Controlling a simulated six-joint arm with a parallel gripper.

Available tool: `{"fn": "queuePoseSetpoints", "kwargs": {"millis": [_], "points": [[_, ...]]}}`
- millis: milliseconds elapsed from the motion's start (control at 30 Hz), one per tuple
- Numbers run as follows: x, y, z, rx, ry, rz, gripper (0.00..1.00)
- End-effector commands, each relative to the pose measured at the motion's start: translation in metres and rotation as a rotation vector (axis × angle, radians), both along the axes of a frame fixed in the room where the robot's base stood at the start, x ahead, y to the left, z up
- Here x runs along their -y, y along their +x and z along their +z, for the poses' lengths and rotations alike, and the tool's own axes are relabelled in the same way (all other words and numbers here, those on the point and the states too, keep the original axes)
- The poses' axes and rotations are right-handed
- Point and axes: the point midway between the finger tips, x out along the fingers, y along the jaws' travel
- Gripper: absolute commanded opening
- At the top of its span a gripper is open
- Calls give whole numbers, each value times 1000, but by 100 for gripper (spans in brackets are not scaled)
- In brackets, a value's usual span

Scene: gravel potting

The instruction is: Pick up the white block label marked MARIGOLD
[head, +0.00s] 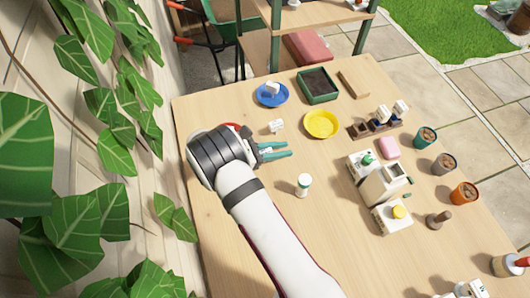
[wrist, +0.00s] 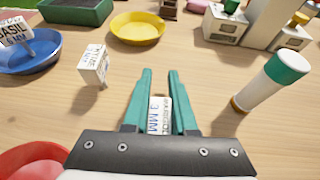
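My gripper (wrist: 160,76) has two green fingers a little apart. A white block label (wrist: 160,117) sits between them, its printing turned sideways and reading "3 MM" beside a word that looks like MARIGOLD. The gripper body hides its near end. I cannot tell whether the fingers press on it. Another white label (wrist: 95,65), with partly readable print, stands ahead and left of the fingers. It also shows in the head view (head: 276,126).
A blue saucer (wrist: 40,66) with a BASIL label is at left, a yellow saucer (wrist: 138,28) ahead. A white bottle with a green cap (wrist: 268,80) stands close right. A red dish (wrist: 35,160) is near left. A dispenser (head: 368,178) and several pots stand further right.

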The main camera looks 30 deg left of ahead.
Motion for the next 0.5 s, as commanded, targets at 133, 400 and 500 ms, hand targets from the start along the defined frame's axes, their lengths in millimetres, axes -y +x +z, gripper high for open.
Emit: {"fn": "queuePoseSetpoints", "kwargs": {"millis": [133, 400, 500], "points": [[0, 0, 0, 0, 0, 0, 0], [0, 0, 0, 0, 0, 0, 0], [0, 0, 2, 1, 1, 0, 0]]}}
